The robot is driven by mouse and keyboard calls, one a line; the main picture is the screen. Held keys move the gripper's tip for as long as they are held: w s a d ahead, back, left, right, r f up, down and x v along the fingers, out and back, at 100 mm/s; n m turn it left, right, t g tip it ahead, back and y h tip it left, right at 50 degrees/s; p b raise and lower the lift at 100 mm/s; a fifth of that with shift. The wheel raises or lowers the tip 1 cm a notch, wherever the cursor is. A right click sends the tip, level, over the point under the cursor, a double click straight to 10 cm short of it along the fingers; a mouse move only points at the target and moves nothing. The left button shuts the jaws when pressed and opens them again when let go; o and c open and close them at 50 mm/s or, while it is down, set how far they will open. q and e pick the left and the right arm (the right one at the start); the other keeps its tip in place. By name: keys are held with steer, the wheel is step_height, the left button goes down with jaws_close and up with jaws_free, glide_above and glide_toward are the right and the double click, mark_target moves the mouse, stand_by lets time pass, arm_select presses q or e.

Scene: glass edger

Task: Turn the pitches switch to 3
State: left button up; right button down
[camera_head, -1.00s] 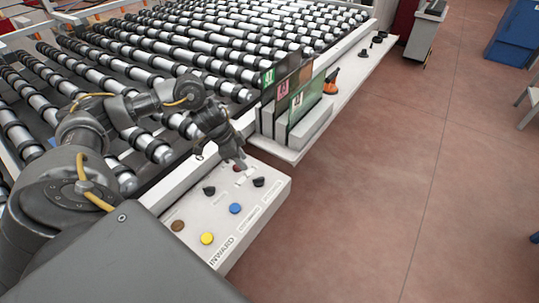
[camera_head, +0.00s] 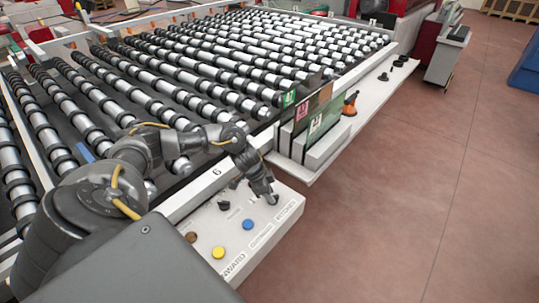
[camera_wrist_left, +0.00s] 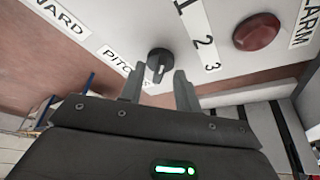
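The pitches switch is a black round knob (camera_wrist_left: 160,62) with a raised grip bar, on the white control panel (camera_head: 205,222). In the left wrist view it sits beside the "PITCHES" label (camera_wrist_left: 125,66) and a white strip numbered 1, 2, 3 (camera_wrist_left: 198,35). My left gripper (camera_wrist_left: 158,80) is open, with one finger on each side of the knob and gaps showing; I cannot tell whether either touches. In the head view my left gripper (camera_head: 272,199) points down at the panel and hides this knob. The knob's setting is unclear. My right gripper is out of view.
A red alarm button (camera_wrist_left: 256,32) is near the number strip. Another black knob (camera_head: 224,205) and blue (camera_head: 248,224), yellow (camera_head: 218,252) and brown (camera_head: 191,237) buttons are on the panel. Glass sheets (camera_head: 318,125) stand behind; rollers (camera_head: 200,70) fill the left. The floor at right is clear.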

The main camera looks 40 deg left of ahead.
arm_select(q)
steer(key=shift+f, duration=0.25)
jaws_close()
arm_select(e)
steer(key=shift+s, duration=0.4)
